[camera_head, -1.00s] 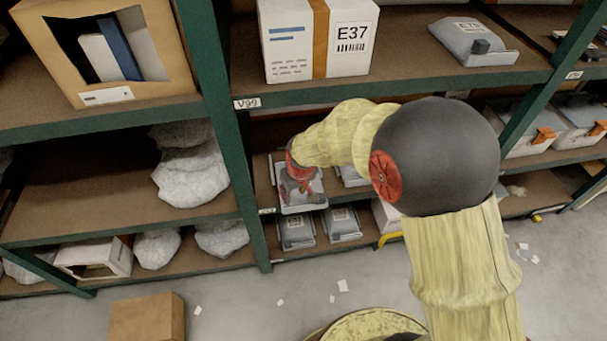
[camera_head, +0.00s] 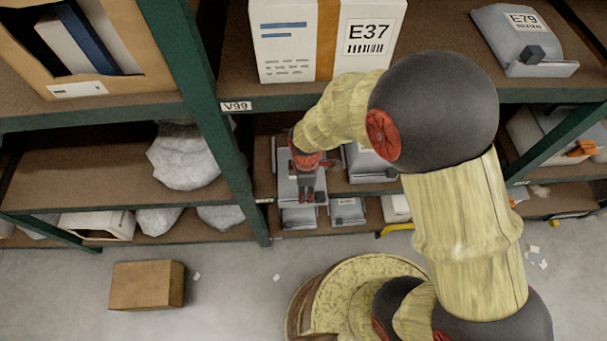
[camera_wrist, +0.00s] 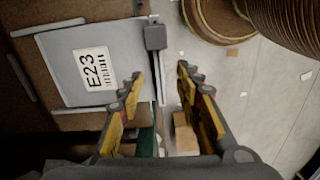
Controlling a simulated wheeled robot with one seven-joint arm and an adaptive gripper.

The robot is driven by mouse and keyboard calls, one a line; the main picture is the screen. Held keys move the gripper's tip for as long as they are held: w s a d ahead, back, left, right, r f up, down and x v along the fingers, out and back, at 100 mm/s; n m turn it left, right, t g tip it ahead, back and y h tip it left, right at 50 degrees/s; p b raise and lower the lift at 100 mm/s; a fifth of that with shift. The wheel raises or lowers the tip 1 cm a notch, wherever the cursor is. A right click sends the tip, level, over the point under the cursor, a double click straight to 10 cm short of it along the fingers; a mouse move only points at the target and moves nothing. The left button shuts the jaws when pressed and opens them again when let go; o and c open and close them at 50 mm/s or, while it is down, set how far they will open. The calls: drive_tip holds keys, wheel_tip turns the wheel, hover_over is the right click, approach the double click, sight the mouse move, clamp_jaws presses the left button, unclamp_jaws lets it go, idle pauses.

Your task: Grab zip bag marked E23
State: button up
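The grey zip bag marked E23 (camera_wrist: 65,75) lies flat in the left of the wrist view, its white label facing up. A pale strip with a dark block (camera_wrist: 155,38) runs along its front edge. My gripper (camera_wrist: 158,80) is open, its yellow fingers apart on either side of that strip's line; I see no contact. In the head view my gripper (camera_head: 306,192) hangs over the front of a grey bag (camera_head: 285,188) on a lower shelf; its label is hidden there by my gripper.
Other grey bags (camera_head: 347,211) lie on the shelf below, and one (camera_head: 368,165) sits to the right. Box E37 (camera_head: 290,45) and bag E79 (camera_head: 520,38) are on the shelf above. A green upright (camera_head: 195,85) stands left. A brown carton (camera_head: 147,285) is on the floor.

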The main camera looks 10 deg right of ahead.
drive_tip(key=shift+f+n, duration=0.25)
drive_tip(key=shift+n, duration=0.05)
drive_tip(key=f+b, duration=0.1)
drive_tip(key=f, duration=0.1)
drive_tip(key=f+b, duration=0.1)
drive_tip(key=f, duration=0.2)
drive_tip(key=f+b, duration=0.1)
drive_tip(key=f, duration=0.1)
drive_tip(key=shift+w+a+f, duration=0.15)
drive_tip(key=shift+a+f, duration=0.05)
drive_tip(key=shift+a, duration=0.15)
drive_tip(key=shift+r, duration=0.1)
drive_tip(key=shift+c, duration=0.6)
drive_tip(key=c, duration=0.8)
